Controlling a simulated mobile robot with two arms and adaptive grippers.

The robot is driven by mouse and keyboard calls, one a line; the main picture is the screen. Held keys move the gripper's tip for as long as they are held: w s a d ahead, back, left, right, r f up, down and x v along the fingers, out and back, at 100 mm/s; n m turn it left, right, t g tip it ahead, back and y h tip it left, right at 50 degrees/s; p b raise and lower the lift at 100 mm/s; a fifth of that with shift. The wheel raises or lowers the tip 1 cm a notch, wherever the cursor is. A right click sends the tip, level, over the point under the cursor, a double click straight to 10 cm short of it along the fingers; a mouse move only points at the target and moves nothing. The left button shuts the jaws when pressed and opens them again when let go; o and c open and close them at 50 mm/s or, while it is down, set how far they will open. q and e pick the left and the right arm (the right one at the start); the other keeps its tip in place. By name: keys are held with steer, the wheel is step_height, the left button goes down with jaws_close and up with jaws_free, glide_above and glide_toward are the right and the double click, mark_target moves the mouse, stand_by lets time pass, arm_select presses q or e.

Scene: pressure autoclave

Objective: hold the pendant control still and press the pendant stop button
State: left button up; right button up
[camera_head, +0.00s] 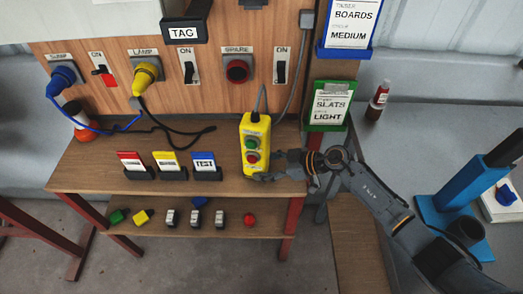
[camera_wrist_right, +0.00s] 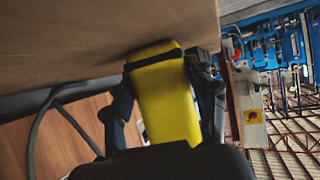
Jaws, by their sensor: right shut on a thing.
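The yellow pendant control (camera_head: 256,125) stands upright at the right end of the wooden shelf, its cable rising from the top. Its front carries a green button (camera_head: 252,142) and, below it, the red stop button (camera_head: 253,157). My right gripper (camera_head: 266,168) reaches in from the right and is shut on the lower part of the pendant. In the right wrist view the yellow pendant body (camera_wrist_right: 167,95) sits between the two dark fingers; its buttons are not visible there. My left gripper is not in view.
Card holders with red, yellow and blue cards (camera_head: 166,164) stand left of the pendant. The wooden panel behind has sockets, plugs and switches (camera_head: 280,68). Small parts (camera_head: 195,217) lie on the lower shelf. A green-framed sign (camera_head: 328,104) hangs close at right.

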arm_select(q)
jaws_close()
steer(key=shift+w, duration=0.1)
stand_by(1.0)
